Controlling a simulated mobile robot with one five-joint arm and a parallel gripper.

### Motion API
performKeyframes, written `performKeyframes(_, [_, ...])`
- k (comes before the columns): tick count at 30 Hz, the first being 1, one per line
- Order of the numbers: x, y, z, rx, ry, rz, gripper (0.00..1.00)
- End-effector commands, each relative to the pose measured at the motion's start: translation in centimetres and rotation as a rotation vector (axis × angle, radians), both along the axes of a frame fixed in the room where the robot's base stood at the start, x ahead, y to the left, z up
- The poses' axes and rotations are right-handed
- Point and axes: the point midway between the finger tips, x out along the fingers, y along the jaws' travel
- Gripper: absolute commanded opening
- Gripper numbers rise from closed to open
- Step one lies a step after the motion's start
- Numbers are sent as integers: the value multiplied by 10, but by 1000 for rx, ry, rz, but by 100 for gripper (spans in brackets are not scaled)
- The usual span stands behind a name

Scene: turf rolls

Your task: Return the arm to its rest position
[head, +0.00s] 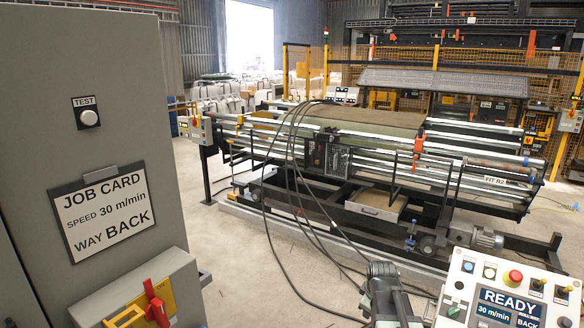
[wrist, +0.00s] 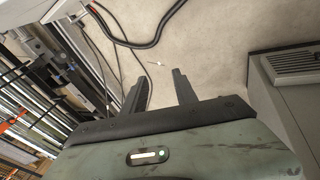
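My gripper (wrist: 159,76) shows in the wrist view with its two dark fingers apart and nothing between them. Bare pale concrete floor (wrist: 215,50) lies beyond the fingertips. In the head view, part of my grey-green arm (head: 388,295) rises at the bottom edge, right of centre. It stands in front of the floor, just left of the control panel. I cannot make out the fingers in the head view.
A grey cabinet (head: 95,120) with a job card fills the left. A control panel (head: 505,295) reading READY stands at lower right. Black cables (head: 285,225) hang and trail over the floor. A grey box (wrist: 290,65) is at right in the wrist view.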

Motion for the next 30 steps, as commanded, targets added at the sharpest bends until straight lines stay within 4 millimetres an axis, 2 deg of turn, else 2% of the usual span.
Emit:
performKeyframes(1, [-13,41,-3,36,29,-10,35])
performKeyframes(3, [-34,87,-8,89,83,-66,35])
performKeyframes(5, [-58,119,-12,138,140,-153,35])
performKeyframes(6, [-78,132,-15,169,185,-242,35])
performKeyframes(9, [-113,132,-18,221,270,-493,35])
performKeyframes(12, [-129,132,-19,244,318,-675,35])
performKeyframes(17, [-133,132,-19,258,328,-795,35])
performKeyframes(30, [-132,132,-19,259,324,-796,35])
